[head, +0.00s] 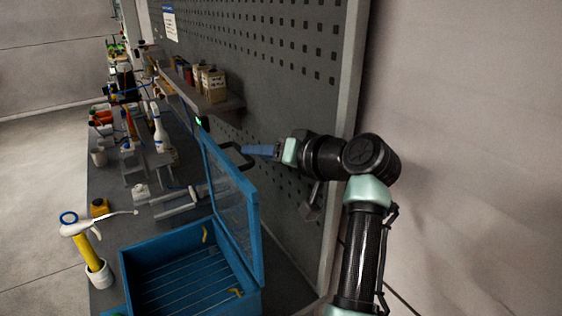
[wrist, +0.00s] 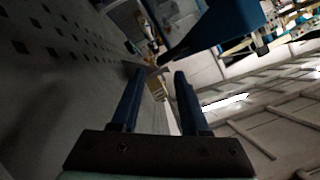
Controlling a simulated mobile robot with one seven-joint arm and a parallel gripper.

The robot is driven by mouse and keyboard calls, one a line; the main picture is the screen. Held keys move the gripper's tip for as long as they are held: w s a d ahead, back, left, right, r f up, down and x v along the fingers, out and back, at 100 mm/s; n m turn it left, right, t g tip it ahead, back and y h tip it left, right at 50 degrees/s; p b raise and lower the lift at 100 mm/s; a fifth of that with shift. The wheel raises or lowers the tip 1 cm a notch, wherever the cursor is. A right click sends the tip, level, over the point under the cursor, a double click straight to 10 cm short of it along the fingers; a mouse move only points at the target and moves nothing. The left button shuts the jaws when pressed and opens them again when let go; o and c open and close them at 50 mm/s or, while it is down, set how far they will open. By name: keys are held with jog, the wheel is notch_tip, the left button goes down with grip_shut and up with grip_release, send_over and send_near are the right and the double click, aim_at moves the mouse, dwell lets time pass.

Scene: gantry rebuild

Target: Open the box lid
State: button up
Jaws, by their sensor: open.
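The blue box (head: 132,272) stands on the bench at the bottom of the head view, and its slatted inside shows. Its lid (head: 250,205), a blue frame with a see-through panel, stands raised, roughly upright, along the box's right side. A dark handle (head: 238,148) sticks out near the lid's top. My gripper (head: 247,150) is at the handle, on the lid's wall side. In the wrist view my gripper (wrist: 158,75) has its two blue fingers apart, with the lid's blue edge (wrist: 228,25) and dark handle (wrist: 182,48) just beyond them. I cannot tell whether they touch.
A perforated wall panel (head: 270,50) rises close behind my gripper, with a shelf (head: 222,105) bearing small containers. A white and yellow tool (head: 88,245) stands left of the box. Several tools and bottles crowd the bench (head: 115,190) farther back.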

jog(key=b+v, duration=0.1)
jog(key=v, duration=0.4)
jog(key=shift+s+d+r, duration=0.15)
jog(key=shift+s+d, duration=0.1)
jog(key=s+r+m+t+h, duration=0.1)
jog(key=s+r+t+h, duration=0.2)
jog(key=r+t, duration=0.35)
jog(key=s+r+t+h, duration=0.3)
jog(key=r+t, duration=0.1)
jog(key=r, duration=0.5)
jog(key=s+r+t+h, duration=0.2)
jog(key=s+r, duration=0.3)
jog(key=s, duration=0.3)
jog(key=s+d+r+m+t+h, duration=0.1)
jog(key=s+r+t+h, duration=0.1)
jog(key=s+r+t, duration=0.3)
jog(key=s+r, duration=0.1)
jog(key=s, duration=0.2)
jog(key=shift+s+d+r, duration=0.2)
jog(key=shift+s+d, duration=0.1)
